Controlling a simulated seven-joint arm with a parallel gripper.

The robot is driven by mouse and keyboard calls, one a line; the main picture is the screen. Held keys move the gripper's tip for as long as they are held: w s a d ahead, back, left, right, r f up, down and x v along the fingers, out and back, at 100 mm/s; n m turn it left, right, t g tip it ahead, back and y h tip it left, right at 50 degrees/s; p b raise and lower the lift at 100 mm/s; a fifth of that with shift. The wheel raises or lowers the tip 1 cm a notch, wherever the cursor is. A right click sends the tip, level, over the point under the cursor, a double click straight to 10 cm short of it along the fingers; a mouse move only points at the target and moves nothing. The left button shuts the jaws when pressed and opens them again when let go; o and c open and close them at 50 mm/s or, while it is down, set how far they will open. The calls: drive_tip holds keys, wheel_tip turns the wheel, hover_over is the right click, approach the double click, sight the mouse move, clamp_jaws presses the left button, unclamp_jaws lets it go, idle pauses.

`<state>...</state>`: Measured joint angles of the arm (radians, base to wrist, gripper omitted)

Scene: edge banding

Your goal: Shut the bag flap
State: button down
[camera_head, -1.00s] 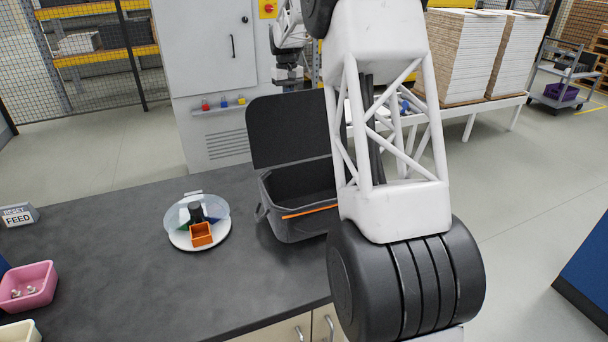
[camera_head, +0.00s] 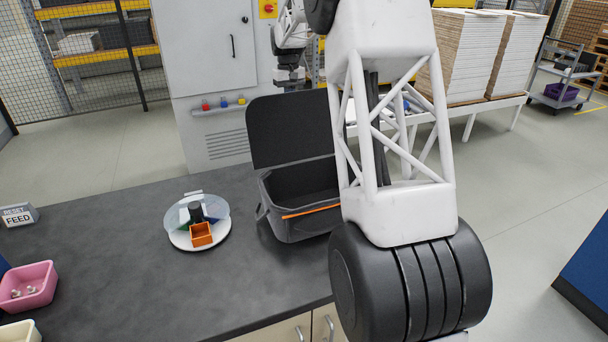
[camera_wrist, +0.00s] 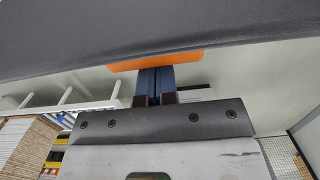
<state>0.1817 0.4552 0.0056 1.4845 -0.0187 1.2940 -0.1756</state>
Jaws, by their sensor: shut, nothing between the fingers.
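The dark grey bag (camera_head: 300,218) stands open on the bench, with an orange strip along its front rim. Its flap (camera_head: 290,128) stands up at the back, tilted away from the opening. In the wrist view a dark surface, apparently the flap (camera_wrist: 120,30), fills the top, with an orange tab (camera_wrist: 155,61) at its edge. My gripper (camera_wrist: 155,78) is shut and empty, its blue fingertips at the tab; I cannot tell whether they touch. In the head view my wrist (camera_head: 288,72) shows behind the flap's top edge, and the fingers are hidden.
A round turntable (camera_head: 199,236) with an orange box stands left of the bag. A pink bin (camera_head: 28,287) and a feed sign (camera_head: 19,215) are at the far left. A grey cabinet (camera_head: 205,60) stands behind the bench. The bench (camera_head: 150,290) is clear in front.

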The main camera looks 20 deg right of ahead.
sight(298, 113)
drive_tip(key=shift+s, duration=0.15)
drive_tip(key=shift+s+f, duration=0.2)
drive_tip(key=shift+s, duration=1.55)
drive_tip(key=shift+s+f, duration=0.2)
drive_tip(key=shift+s, duration=1.5)
drive_tip(key=shift+s+f, duration=0.25)
drive_tip(key=shift+s, duration=0.6)
drive_tip(key=shift+s+f, duration=0.2)
drive_tip(key=shift+s, duration=0.7)
drive_tip(key=shift+s+f, duration=0.25)
drive_tip(key=shift+s, duration=0.6)
drive_tip(key=shift+s+r, duration=0.15)
drive_tip(key=shift+s, duration=0.1)
drive_tip(key=shift+r, duration=0.2)
drive_tip(key=shift+r, duration=2.95)
